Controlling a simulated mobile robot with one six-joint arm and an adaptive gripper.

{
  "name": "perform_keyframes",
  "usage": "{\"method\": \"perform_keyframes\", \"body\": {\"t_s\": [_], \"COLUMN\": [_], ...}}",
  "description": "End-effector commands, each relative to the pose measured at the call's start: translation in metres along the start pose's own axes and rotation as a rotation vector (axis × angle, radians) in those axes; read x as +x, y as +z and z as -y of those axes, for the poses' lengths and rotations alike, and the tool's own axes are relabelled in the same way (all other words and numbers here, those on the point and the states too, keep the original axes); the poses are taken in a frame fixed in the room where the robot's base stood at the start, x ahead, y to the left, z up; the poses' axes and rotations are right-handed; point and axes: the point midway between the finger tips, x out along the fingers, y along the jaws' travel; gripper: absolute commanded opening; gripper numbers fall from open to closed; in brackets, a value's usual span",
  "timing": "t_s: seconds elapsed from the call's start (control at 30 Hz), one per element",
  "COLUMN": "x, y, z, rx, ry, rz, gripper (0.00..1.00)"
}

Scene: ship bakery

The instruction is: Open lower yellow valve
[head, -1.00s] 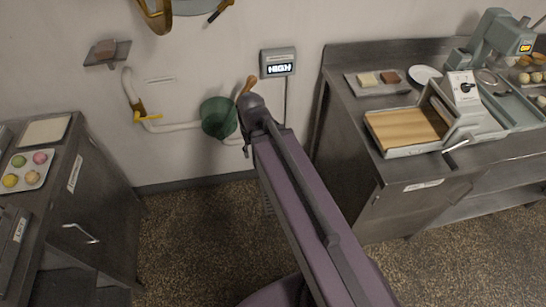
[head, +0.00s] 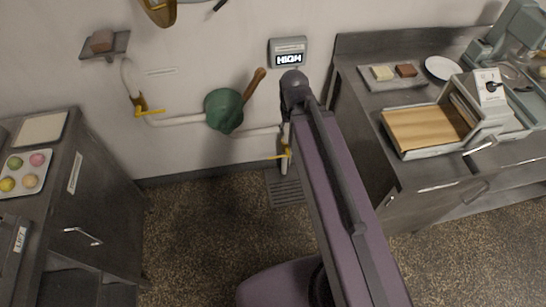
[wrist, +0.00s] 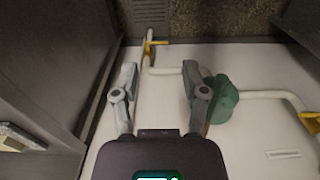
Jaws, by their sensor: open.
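The lower yellow valve (head: 279,156) is on the white wall pipe low down, left of my arm in the head view. In the wrist view, the lower yellow valve (wrist: 152,44) shows near the top, beyond the fingertips. My gripper (wrist: 159,76) is open and empty, its two fingers spread on either side of the pipe as seen there, apart from the valve. The head view hides my gripper behind the arm. A second, higher yellow valve (head: 150,112) sits at the pipe's left end.
A green rounded object (head: 224,110) with a wooden handle is at the pipe, close to one finger in the wrist view (wrist: 222,100). A wall display (head: 288,52) reads HIGH. Steel counters stand left (head: 97,165) and right (head: 350,130). Floor between is clear.

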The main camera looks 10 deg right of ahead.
Motion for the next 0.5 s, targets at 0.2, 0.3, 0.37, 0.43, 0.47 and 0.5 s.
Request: {"method": "perform_keyframes", "body": {"t_s": [0.2,0.3,0.37,0.43,0.47,0.5], "x": [0.006,0.014,0.022,0.032,0.037,0.044], "y": [-0.003,-0.007,-0.011,-0.017,-0.019,-0.023], "z": [0.000,0.000,0.000,-0.001,0.000,0.000], "rx": [-0.013,-0.034,-0.054,-0.079,-0.094,-0.116], "ry": [0.000,0.000,0.000,0.000,0.001,0.001], "rz": [-0.002,-0.005,-0.007,-0.011,-0.013,-0.016], "gripper": [0.57,0.57,0.57,0.57,0.57,0.57]}}
